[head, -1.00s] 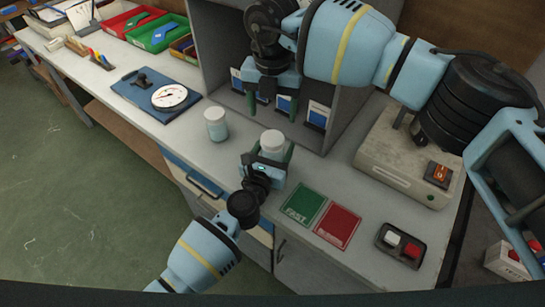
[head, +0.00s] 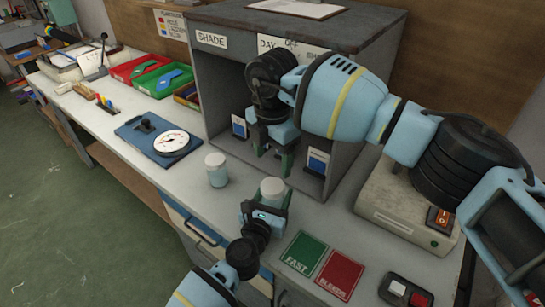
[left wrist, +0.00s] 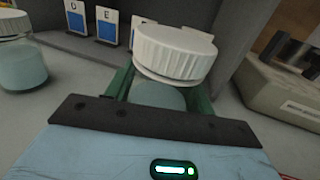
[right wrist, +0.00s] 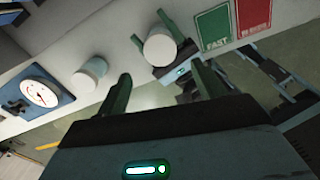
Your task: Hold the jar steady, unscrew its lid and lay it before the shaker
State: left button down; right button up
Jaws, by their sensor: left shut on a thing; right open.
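My left gripper (head: 269,204) is shut on a small pale-blue jar with a ribbed white lid (head: 272,187), upright at the counter's front. In the left wrist view the lid (left wrist: 175,52) sits on top of the jar body (left wrist: 158,96), between the green fingers. My right gripper (head: 271,158) is open and empty, pointing down above and behind this jar. In the right wrist view the lid (right wrist: 160,46) lies beyond the spread fingers, apart from them. The shaker appears to be the beige box machine (head: 395,215) with an orange switch, right of the jar.
A second white-lidded jar (head: 216,170) stands left of the held one. A green mat (head: 303,254) and red mat (head: 339,275) lie in front of the machine. A button box (head: 405,291) is at right. A grey cabinet (head: 222,84) stands behind; a blue dial board (head: 148,140) lies left.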

aim_at(272, 185)
jog(key=shift+m, duration=1.1)
jog(key=shift+f, duration=0.15)
jog(key=shift+f, duration=3.9)
